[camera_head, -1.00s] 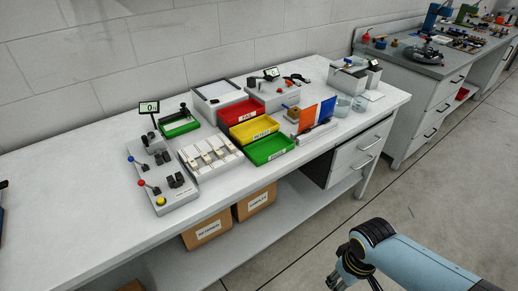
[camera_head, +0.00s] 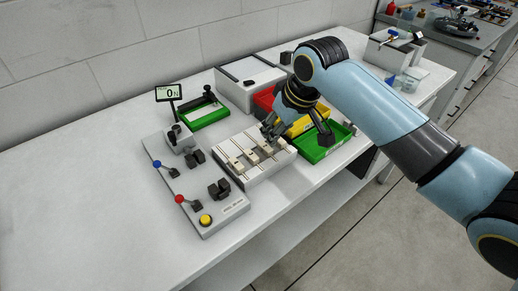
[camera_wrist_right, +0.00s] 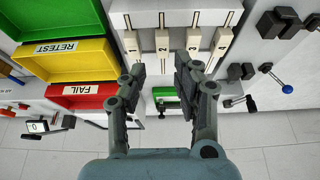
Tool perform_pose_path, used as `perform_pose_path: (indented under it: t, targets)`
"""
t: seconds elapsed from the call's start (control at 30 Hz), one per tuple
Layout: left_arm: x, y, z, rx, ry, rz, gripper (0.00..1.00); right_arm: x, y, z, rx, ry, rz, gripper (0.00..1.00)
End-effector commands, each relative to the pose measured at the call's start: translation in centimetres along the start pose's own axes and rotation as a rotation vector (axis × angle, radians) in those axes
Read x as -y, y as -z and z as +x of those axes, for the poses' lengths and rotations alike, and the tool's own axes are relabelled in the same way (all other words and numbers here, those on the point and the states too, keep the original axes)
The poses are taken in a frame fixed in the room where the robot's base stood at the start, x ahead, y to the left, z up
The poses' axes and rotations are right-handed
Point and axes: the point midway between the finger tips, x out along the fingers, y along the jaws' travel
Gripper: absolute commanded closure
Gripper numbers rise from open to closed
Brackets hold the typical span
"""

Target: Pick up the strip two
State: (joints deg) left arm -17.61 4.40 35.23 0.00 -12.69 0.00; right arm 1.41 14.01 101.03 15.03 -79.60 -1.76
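The strip holder (camera_head: 256,177) is a pale block on the table with several cream strips standing in its slots. They are numbered in the right wrist view. Strip two (camera_wrist_right: 162,44) sits in its slot between strip one (camera_wrist_right: 132,44) and strip three (camera_wrist_right: 193,42). My right gripper (camera_wrist_right: 160,70) is open and empty, its fingertips near the label ends of the strips and roughly to either side of strip two's line. In the head view my right gripper (camera_head: 272,131) is over the holder's back edge and partly hides the strips. My left gripper is not in view.
The green bin (camera_head: 325,150), yellow bin (camera_head: 302,124) and red bin (camera_head: 265,98) stand right of the holder. A grey lever console (camera_head: 205,205) stands to its left, with a display (camera_head: 169,93) reading 0 N behind. The table's left part is clear.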

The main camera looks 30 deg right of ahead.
Motion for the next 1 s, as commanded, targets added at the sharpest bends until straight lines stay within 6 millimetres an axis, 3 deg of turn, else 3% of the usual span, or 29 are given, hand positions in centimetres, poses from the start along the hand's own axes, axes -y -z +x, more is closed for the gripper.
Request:
perform_pose_path:
  t: [0.53,0.83,1.0]
  targets:
    - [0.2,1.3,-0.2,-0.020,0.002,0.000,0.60,0.4,-0.2,6.9,0.000,0.000,0.000,0.69]
    - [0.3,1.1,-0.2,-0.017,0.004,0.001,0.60,0.4,-0.2,7.6,-0.001,0.000,-0.001,0.69]
    - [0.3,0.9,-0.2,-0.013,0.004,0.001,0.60,0.3,-0.2,7.6,-0.001,-0.001,-0.001,0.89]
